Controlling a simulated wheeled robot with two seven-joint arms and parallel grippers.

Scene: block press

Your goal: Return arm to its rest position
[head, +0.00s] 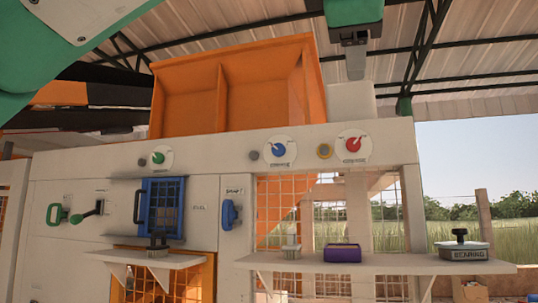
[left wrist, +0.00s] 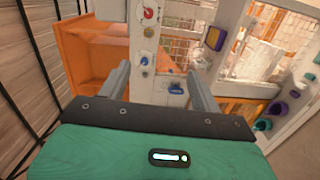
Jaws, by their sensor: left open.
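My left gripper (head: 356,70) hangs at the top of the head view, in front of the roof and to the right of the orange hopper. Only its green wrist and a grey finger show there. In the left wrist view, my left gripper (left wrist: 158,74) has two grey fingers spread apart with nothing between them. The machine's pale panel (left wrist: 157,90) lies beyond the fingers. A green arm link of mine fills the top left of the head view. My right gripper is in neither view.
The white panel (head: 215,150) carries a red dial (head: 354,143), a blue dial (head: 278,149) and a green dial (head: 158,157). The orange hopper (head: 190,95) rises behind it.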

